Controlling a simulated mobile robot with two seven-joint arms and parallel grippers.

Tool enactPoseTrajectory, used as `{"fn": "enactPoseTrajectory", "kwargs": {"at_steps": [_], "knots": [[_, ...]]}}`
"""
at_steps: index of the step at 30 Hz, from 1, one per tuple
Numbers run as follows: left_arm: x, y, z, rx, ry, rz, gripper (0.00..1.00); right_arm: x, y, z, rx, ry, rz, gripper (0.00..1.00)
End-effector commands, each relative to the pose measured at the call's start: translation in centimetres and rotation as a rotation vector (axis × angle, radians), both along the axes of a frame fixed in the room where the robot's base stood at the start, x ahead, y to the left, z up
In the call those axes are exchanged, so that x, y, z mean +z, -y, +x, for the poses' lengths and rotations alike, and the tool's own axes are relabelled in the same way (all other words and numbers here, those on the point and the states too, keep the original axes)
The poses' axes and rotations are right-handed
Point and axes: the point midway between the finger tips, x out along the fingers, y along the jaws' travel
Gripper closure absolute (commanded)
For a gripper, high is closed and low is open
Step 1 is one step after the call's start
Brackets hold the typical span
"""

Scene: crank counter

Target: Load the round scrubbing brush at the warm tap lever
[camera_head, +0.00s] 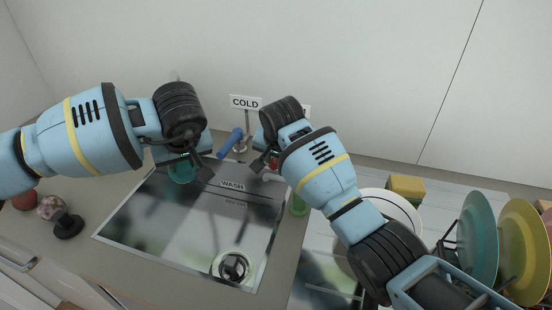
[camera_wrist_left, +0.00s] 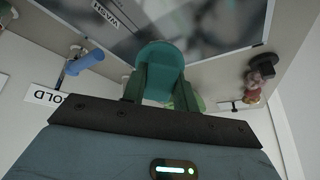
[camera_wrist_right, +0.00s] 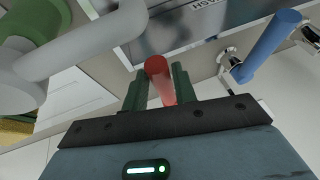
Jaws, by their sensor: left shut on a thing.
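My left gripper (camera_head: 192,168) is shut on a teal round thing (camera_wrist_left: 160,56) above the back left of the sink; it also shows in the head view (camera_head: 182,172). It may be the round scrubbing brush; its underside is hidden. A red lever (camera_wrist_right: 159,80), apparently the warm tap lever, stands between the fingers of my right gripper (camera_wrist_right: 160,92). In the head view the right gripper (camera_head: 264,164) hides most of this lever. I cannot tell whether its fingers press on the lever. The blue cold lever (camera_head: 230,142) is between the grippers.
The sink (camera_head: 165,225) has a drain (camera_head: 233,266) and a WASH label. A COLD sign (camera_head: 246,102) stands behind. A green thing (camera_head: 298,205) is right of the sink. A rack with plates (camera_head: 478,240) is far right.

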Motion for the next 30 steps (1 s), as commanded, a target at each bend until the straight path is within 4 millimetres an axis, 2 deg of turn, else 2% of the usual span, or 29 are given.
{"fn": "enactPoseTrajectory", "kwargs": {"at_steps": [1, 6, 13, 21, 30], "knots": [[0.0, 0.0, 0.0, 0.0, 0.001, 0.0, 0.89, 0.0, 0.0, 0.0, 0.0, 0.0, 0.0, 0.79], [0.0, 0.0, 0.0, 0.0, 0.001, 0.0, 0.89, 0.0, 0.0, 0.0, 0.0, 0.0, 0.0, 1.0], [0.0, 0.0, 0.0, 0.0, 0.001, 0.0, 0.89, 0.1, -0.2, 0.0, -0.01, 0.0, 0.001, 1.0], [0.0, 0.0, 0.0, 0.0, 0.001, 0.0, 0.89, 0.0, -1.5, 0.6, -0.141, -0.002, 0.0, 1.0], [0.0, 0.0, 0.0, 0.0, 0.001, 0.0, 0.89, 0.0, -1.7, 0.7, -0.167, 0.0, -0.001, 1.0]]}}
